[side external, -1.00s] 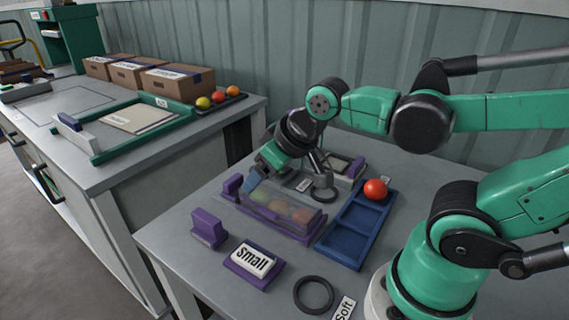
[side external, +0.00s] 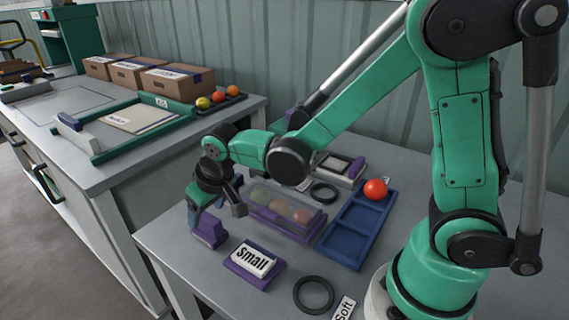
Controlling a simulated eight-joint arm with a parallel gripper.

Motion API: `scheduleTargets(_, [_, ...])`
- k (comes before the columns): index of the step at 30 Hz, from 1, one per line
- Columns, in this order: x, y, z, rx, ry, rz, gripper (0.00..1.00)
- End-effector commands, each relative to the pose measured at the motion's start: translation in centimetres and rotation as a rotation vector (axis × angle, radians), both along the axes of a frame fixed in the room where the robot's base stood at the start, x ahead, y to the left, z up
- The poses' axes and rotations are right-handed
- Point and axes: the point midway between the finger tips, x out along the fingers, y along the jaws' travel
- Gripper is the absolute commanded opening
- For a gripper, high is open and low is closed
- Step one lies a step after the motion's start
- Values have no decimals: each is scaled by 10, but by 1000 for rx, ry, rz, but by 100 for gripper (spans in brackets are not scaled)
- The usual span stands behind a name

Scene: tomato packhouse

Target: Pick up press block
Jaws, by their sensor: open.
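A small purple block, which I take to be the press block (side external: 209,234), stands near the left edge of the grey table. My gripper (side external: 205,213) is open and points down right at the block's upper part. A finger shows at the block's left side. The gripper hides the top of the block, and I cannot tell whether the fingers touch it.
A clear-covered purple tray of tomatoes (side external: 283,228) stands close to the right of the block. A purple holder with a "Small" plate (side external: 252,258) is in front. A blue tray (side external: 348,246) with a red tomato (side external: 375,189) and a black ring (side external: 313,294) lie further right.

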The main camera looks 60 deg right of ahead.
Motion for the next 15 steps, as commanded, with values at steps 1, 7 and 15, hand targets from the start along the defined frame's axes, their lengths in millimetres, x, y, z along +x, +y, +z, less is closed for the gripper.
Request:
scheduleTargets(1, [3,0,-5,0,0,0,66])
scheduleTargets(7, [9,0,-20,0,0,-1,66])
scheduleTargets(15, [11,0,-25,0,0,-1,66])
